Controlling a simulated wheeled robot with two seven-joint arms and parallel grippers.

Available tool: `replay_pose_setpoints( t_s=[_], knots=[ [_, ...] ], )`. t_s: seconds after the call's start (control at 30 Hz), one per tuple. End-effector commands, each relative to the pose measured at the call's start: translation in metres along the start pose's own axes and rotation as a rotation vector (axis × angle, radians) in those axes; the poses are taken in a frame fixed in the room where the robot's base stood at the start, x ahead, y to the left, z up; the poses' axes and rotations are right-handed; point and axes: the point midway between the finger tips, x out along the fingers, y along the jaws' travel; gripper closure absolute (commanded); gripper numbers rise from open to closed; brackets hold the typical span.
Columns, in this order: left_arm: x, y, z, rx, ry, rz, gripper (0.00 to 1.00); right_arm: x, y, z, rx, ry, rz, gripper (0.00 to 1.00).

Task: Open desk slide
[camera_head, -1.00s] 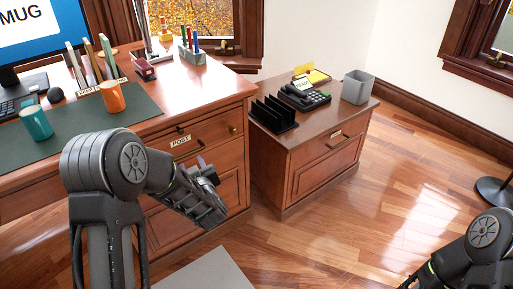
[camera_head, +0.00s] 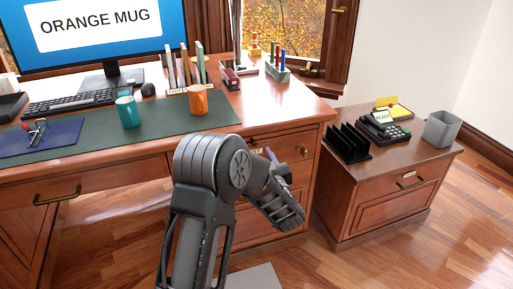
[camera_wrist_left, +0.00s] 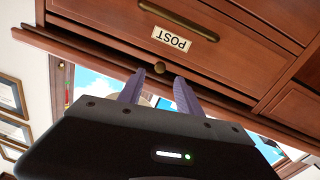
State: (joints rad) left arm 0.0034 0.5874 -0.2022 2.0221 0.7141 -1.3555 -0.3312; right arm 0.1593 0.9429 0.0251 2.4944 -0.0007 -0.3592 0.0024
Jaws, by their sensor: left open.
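The wooden desk (camera_head: 285,117) stands in front of me. A round brass knob (camera_head: 303,150) shows on its right front, just below the desktop. In the left wrist view, which is upside down, a small knob (camera_wrist_left: 159,68) sits on a narrow wooden strip beside the drawer with the POST label (camera_wrist_left: 171,38). My left gripper (camera_head: 277,164) is at the desk's right front. Its two purple fingers (camera_wrist_left: 158,84) are apart, and the knob appears between their tips; contact cannot be told. My left arm hides part of the drawer front. My right gripper is out of view.
An orange mug (camera_head: 198,99), a teal mug (camera_head: 128,112) and a monitor (camera_head: 100,30) stand on the desk. A low cabinet (camera_head: 380,205) with a phone and a grey bin (camera_head: 441,129) is to the right. Bare floor lies in front of the cabinet.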

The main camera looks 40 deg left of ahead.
Motion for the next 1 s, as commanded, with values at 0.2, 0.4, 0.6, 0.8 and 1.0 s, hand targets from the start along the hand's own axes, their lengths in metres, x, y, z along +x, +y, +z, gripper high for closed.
replay_pose_setpoints(
  t_s=[0.2,0.4,0.6,0.8,1.0],
  knots=[
    [0.036,-0.001,0.001,0.001,0.002,-0.002,0.59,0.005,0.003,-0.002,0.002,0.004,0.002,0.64],
    [0.053,0.000,0.001,0.000,0.001,0.000,0.59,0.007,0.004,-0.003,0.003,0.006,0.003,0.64],
    [0.055,0.000,0.000,0.001,0.000,0.000,0.59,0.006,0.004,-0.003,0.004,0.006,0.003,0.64],
    [0.054,0.000,0.000,0.001,0.000,0.000,0.69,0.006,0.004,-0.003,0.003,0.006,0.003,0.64],
    [0.054,0.000,0.000,0.000,0.000,0.000,0.85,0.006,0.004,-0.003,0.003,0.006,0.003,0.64]
  ],
)
